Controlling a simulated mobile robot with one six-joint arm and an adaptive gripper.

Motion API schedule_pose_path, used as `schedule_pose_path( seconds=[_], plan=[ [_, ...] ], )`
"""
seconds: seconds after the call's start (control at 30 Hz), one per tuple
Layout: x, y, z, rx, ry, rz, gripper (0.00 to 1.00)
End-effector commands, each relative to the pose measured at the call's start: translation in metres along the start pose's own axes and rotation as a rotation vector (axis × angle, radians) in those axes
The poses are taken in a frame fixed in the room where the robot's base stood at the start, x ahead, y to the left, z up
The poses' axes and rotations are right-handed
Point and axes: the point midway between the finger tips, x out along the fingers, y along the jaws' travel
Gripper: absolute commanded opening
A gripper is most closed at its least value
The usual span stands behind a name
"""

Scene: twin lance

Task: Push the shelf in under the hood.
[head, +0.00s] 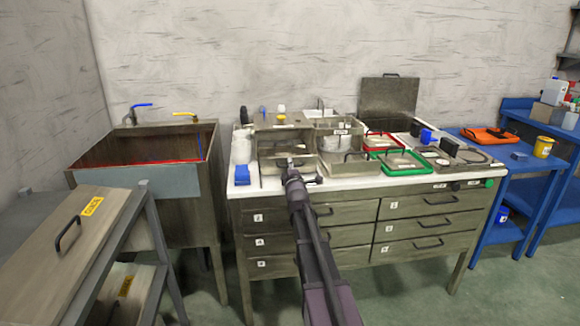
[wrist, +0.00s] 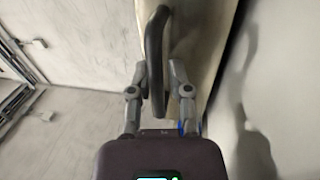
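My gripper (head: 290,168) reaches over the front of the workbench, at a brown metal box (head: 270,135) that looks like the hood. The handle is fixed to a brown panel (wrist: 208,50), seemingly the shelf. In the head view my gripper covers the handle, and I cannot tell how far the shelf stands out from the hood.
The bench top (head: 340,184) holds an open box (head: 340,150) just right of my gripper, a green-rimmed tray (head: 403,162) and a red-rimmed tray (head: 380,142). A blue block (head: 242,174) lies left. A sink (head: 140,165) and a blue table (head: 490,150) flank the bench.

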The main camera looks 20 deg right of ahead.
Motion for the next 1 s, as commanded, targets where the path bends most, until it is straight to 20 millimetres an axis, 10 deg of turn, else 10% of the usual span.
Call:
schedule_pose_path(
  seconds=[0.97, 1.0],
  plan=[
    [0.047, -0.011, 0.0, 0.0, 0.0, -0.004, 0.0],
    [0.046, -0.011, 0.0, 0.0, 0.0, -0.004, 0.19]
  ],
)
